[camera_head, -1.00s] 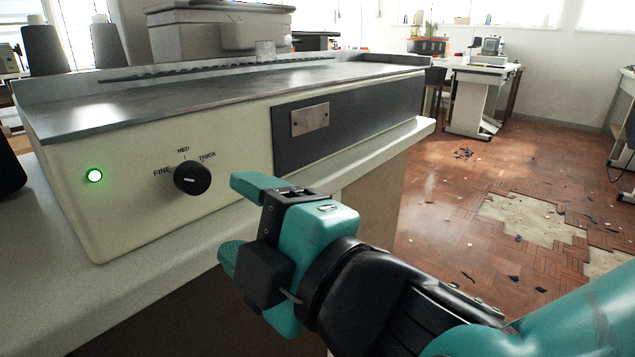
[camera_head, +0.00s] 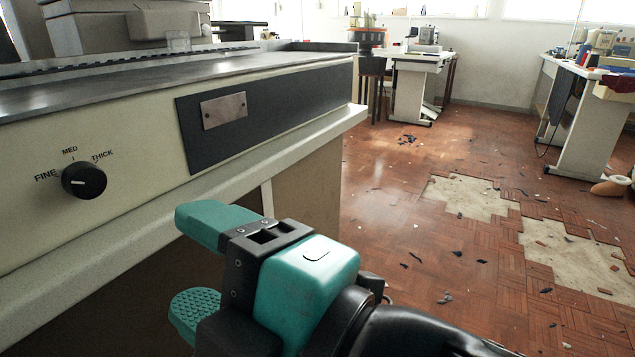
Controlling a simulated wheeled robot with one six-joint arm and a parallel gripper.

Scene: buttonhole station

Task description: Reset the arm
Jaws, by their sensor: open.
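My gripper (camera_head: 193,268) is at the lower middle of the head view, teal and black, with its two fingers apart and nothing between them. It is in front of the bench edge, to the right of and below the black dial (camera_head: 84,180). The dial sits on the cream front of the buttonhole machine (camera_head: 135,130), among the marks FINE, MED and THICK. The gripper is apart from the dial. The rest of my arm runs off the bottom edge.
The bench edge (camera_head: 300,150) runs close behind my gripper. Worktables with sewing machines stand at the back (camera_head: 412,88) and right (camera_head: 590,115). The parquet floor (camera_head: 400,210) on the right is open, with broken patches (camera_head: 470,197) and scattered debris.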

